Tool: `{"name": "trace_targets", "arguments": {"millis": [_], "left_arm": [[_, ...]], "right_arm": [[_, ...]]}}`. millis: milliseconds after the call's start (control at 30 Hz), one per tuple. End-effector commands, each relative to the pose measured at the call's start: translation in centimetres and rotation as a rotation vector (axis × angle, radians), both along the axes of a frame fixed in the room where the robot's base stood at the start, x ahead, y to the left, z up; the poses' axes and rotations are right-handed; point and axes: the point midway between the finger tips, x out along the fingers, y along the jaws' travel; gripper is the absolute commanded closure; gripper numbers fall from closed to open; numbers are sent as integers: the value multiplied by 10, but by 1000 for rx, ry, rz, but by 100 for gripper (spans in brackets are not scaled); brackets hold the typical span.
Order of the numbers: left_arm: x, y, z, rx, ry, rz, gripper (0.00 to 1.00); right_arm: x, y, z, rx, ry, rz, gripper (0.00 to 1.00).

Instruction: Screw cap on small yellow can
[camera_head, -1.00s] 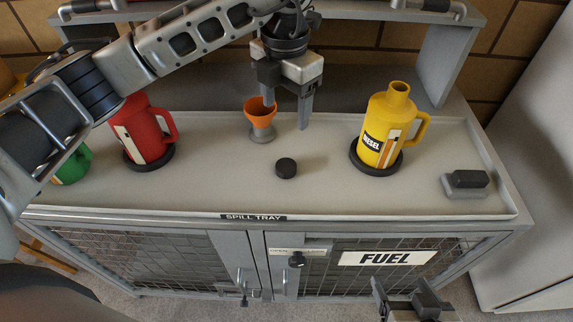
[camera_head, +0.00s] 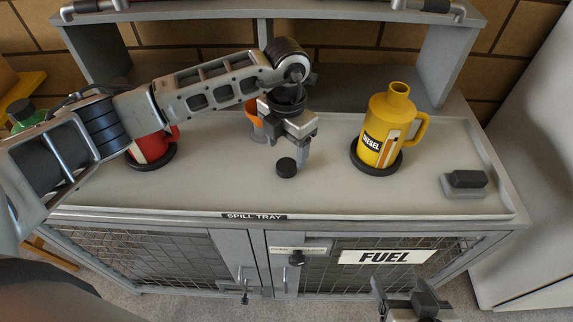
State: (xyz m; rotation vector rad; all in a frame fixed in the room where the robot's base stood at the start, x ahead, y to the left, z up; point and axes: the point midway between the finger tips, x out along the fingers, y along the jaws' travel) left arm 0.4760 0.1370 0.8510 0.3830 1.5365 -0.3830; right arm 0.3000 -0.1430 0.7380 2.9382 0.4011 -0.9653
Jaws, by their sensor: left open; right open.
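The yellow can (camera_head: 388,128), labelled DIESEL, stands upright on a black round base on the right half of the spill tray. Its neck (camera_head: 399,88) is open at the top with no cap on it. A small black cap (camera_head: 286,167) lies on the tray left of the can. My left gripper (camera_head: 288,150) is open and empty, pointing down just behind and above the cap, apart from it as far as I can tell. My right gripper (camera_head: 408,298) is open and empty at the bottom edge, in front of the cabinet and below the tray.
An orange funnel (camera_head: 254,112) stands partly hidden behind my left gripper. A red can (camera_head: 152,148) and a green can (camera_head: 27,112) are partly covered by my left arm. A dark block on a grey base (camera_head: 467,180) sits at right. The tray (camera_head: 335,195) is clear in front.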

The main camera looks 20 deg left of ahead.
Motion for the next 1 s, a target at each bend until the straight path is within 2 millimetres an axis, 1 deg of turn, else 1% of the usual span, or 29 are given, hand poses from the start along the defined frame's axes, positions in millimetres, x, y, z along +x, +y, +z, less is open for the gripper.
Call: {"name": "trace_targets", "arguments": {"millis": [67,167,333,467,567,833,867,900,967,1000], "left_arm": [[0,0,0,0,0,0,33],[0,0,-8,1,3,1,33],[1,1,-35,1,5,2,33],[1,0,-48,0,2,0,33],[2,0,-52,0,1,-1,33],[2,0,-52,0,0,-1,33],[2,1,-52,0,0,0,35],[2,1,-51,0,0,0,47],[2,1,-51,0,0,0,63],[2,1,-51,0,0,0,74]], "right_arm": [[0,0,1,0,-1,0,25],[1,0,4,0,-2,0,25],[1,-1,9,-8,-6,1,25],[2,-1,9,-10,-7,2,25],[2,-1,8,-11,-5,2,25],[2,-1,7,-12,-5,3,25],[2,-1,7,-12,-5,3,25],[2,-1,7,-12,-5,3,25],[2,-1,7,-14,-5,4,25],[2,-1,7,-14,-5,4,25]]}}
